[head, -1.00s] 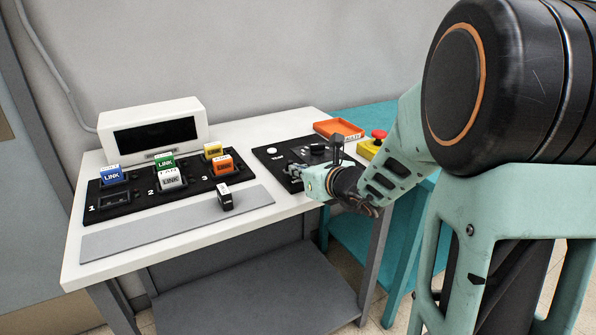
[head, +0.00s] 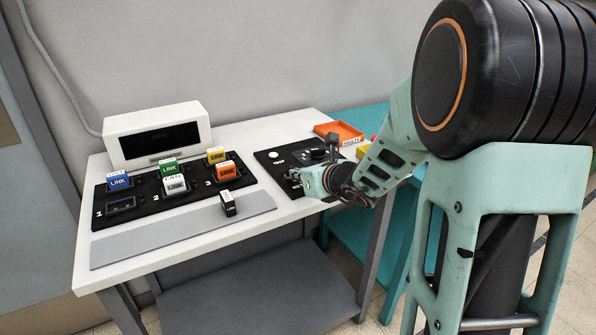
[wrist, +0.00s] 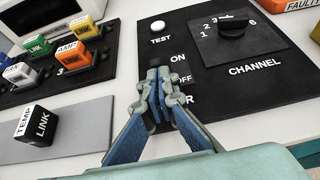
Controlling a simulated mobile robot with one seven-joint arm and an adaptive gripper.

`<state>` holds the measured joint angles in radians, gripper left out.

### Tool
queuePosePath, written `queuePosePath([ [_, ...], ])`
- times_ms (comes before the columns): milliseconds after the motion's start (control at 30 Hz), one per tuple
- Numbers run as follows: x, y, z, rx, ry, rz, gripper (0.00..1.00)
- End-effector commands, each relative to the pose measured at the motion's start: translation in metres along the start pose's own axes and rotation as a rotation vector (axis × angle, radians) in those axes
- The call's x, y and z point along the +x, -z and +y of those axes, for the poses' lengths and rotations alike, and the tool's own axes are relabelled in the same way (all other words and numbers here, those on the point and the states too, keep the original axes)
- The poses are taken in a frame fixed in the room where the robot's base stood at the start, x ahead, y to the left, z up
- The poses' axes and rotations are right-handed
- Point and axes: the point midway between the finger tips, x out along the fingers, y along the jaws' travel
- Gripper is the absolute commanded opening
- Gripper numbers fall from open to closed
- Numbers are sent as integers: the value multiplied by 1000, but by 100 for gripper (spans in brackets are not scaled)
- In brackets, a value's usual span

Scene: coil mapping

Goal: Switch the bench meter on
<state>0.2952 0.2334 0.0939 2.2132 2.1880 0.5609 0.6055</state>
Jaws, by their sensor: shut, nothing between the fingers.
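The bench meter (head: 157,137) is a white box with a dark, blank display at the back left of the bench. The black control panel (head: 268,161) lies to its right; in the wrist view the panel (wrist: 212,78) has ON and OFF labels beside my fingers. A label partly covered by my fingers ends in R. My gripper (wrist: 163,76) is shut and empty, its fingertips over the panel left of ON and OFF. In the head view my gripper (head: 296,177) is at the panel's front part.
The panel also carries a white TEST button (wrist: 158,26) and a black CHANNEL knob (wrist: 233,24). Left is a black socket board (head: 146,204) with several coloured LINK blocks. A black TEMP LINK block (head: 228,204) stands on the grey strip (head: 180,233). An orange tray (head: 338,132) lies behind.

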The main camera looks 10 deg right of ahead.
Motion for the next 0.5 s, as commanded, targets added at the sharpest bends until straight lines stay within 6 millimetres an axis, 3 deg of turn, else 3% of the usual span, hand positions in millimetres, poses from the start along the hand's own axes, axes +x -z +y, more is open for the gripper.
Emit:
queuePosePath([
  [500,-1,-18,0,-1,-1,159,0],
])
